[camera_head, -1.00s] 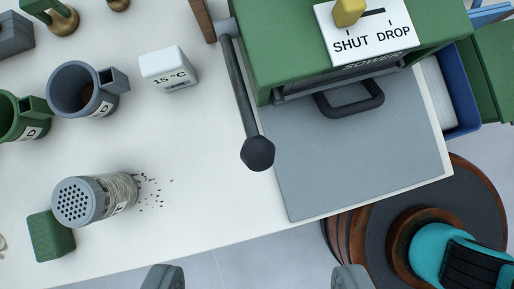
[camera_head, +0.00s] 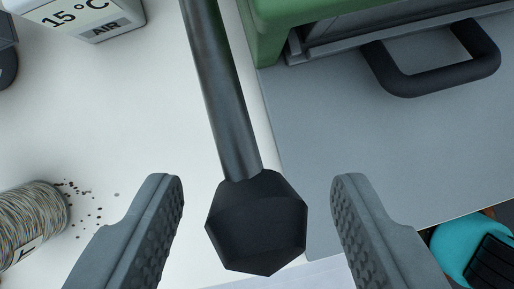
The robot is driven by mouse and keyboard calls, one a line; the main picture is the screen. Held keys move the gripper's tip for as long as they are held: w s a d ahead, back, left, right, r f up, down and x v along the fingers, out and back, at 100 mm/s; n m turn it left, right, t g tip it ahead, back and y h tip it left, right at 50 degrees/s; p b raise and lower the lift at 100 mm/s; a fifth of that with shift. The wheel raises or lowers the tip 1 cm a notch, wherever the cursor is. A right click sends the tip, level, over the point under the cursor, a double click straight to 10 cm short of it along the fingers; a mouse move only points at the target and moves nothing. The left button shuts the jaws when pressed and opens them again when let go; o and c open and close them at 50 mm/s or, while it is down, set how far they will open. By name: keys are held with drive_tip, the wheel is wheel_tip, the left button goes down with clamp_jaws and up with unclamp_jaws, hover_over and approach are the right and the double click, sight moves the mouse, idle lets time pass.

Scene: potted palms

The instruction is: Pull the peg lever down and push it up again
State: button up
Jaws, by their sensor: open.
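The peg lever (camera_head: 222,90) is a dark grey rod that comes in from the top edge and ends in a black faceted knob (camera_head: 257,222). It stands beside the green sower machine (camera_head: 262,30), whose front shows only in part. My gripper (camera_head: 257,190) is open, with one finger to the left of the knob and the other to its right. There is a gap on both sides, and neither finger appears to touch it. The lever's upper end is out of view.
A black drawer handle (camera_head: 432,62) juts from the machine at the upper right, above a grey mat (camera_head: 400,150). A white 15 °C block (camera_head: 88,18) stands at the upper left. A teal object (camera_head: 470,255) shows at the lower right.

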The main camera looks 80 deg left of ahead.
sight(215, 76)
drive_tip(key=shift+d+f, duration=0.2)
drive_tip(key=shift+f, duration=0.3)
clamp_jaws()
drive_tip(key=shift+d+r+y, duration=0.45)
drive_tip(key=shift+r+y, duration=0.35)
drive_tip(key=shift+r, duration=0.15)
drive_tip(key=shift+d+r+y, duration=0.4)
drive_tip(key=shift+r+y, duration=0.4)
drive_tip(key=shift+r, duration=0.15)
drive_tip(key=shift+d+r+y, duration=0.45)
drive_tip(key=shift+r+y, duration=0.35)
drive_tip(key=shift+r, duration=0.15)
drive_tip(key=shift+w+d+r, duration=0.1)
drive_tip(key=shift+d+r, duration=0.05)
drive_tip(key=shift+r, duration=0.2)
drive_tip(key=shift+d+r, duration=1.05)
drive_tip(key=shift+r, duration=0.05)
